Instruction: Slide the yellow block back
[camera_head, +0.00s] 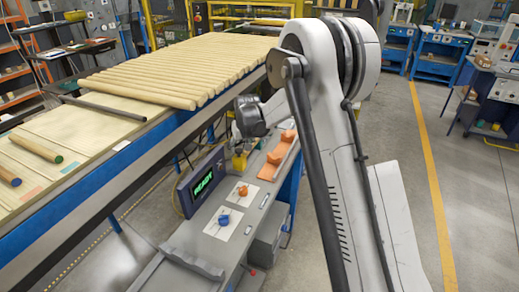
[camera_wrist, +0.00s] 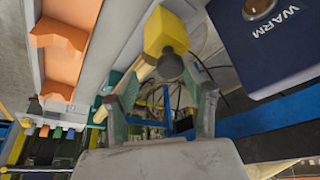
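The yellow block (camera_wrist: 166,30) shows at the top middle of the wrist view, with a dark round knob (camera_wrist: 172,64) on the side facing me. In the head view the yellow block (camera_head: 239,163) is small, on the grey bench behind the display box, partly hidden. My gripper (camera_wrist: 168,68) has its two fingers apart, with the tips close to either side of the knob. I cannot tell whether they touch it. In the head view my wrist (camera_head: 250,116) is just above the block; my fingers are hard to make out there.
A display reading READY (camera_head: 203,183) stands left of the block. Orange cradles (camera_head: 281,148) lie to its right. Orange and blue knobs on white plates (camera_head: 223,222) are nearer. The conveyor with wooden rods (camera_head: 180,75) runs along the left. The floor to the right is open.

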